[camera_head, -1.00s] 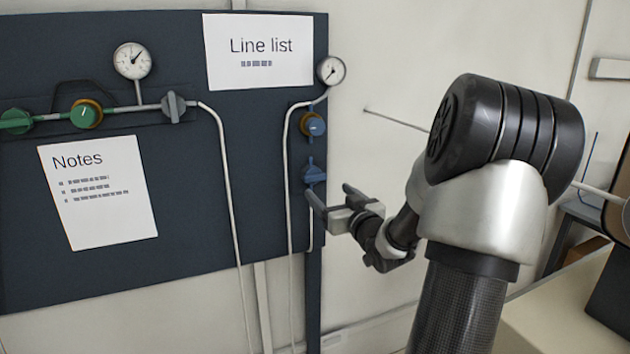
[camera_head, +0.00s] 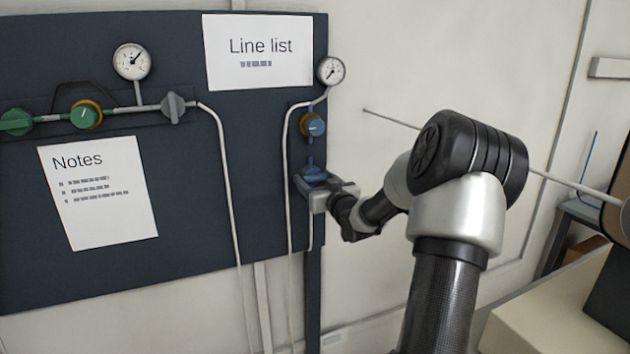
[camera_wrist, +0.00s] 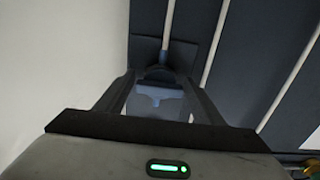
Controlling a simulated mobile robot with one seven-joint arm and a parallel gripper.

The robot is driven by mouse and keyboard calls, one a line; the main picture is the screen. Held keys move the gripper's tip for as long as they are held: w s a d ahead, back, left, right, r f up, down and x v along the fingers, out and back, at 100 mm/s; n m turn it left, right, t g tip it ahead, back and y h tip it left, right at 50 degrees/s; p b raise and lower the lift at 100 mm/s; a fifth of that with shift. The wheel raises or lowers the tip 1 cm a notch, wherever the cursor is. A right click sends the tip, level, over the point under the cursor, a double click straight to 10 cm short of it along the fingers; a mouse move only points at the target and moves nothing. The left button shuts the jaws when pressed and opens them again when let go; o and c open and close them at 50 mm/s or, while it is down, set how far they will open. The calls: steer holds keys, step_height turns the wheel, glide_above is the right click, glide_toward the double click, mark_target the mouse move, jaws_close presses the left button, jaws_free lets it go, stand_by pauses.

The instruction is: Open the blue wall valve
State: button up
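In the wrist view the blue valve handle (camera_wrist: 158,98) lies between the two fingers of my gripper (camera_wrist: 157,82). The fingers are apart, one on each side of the handle. I cannot tell whether they touch it.
A pressure gauge (camera_head: 331,70) sits above the blue knob. A thin pale pipe (camera_head: 287,180) runs down just left of the valve. A green valve line (camera_head: 85,114) with a grey handle (camera_head: 173,107) is farther left. White wall lies right of the panel.

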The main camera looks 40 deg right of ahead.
steer(key=c, duration=0.7)
steer(key=m+p, duration=0.1)
steer(key=m, duration=0.2)
steer(key=shift+r+m, duration=0.1)
steer(key=shift+m, duration=0.3)
steer(key=m+p, duration=0.1)
steer(key=m, duration=0.2)
steer(key=shift+m+p, duration=0.3)
steer(key=shift+m, duration=0.1)
steer(key=m+p, duration=0.2)
steer(key=m, duration=0.3)
steer(key=shift+a+r, duration=0.1)
steer(key=m+p, duration=0.2)
steer(key=m, duration=0.3)
steer(key=shift+m, duration=0.3)
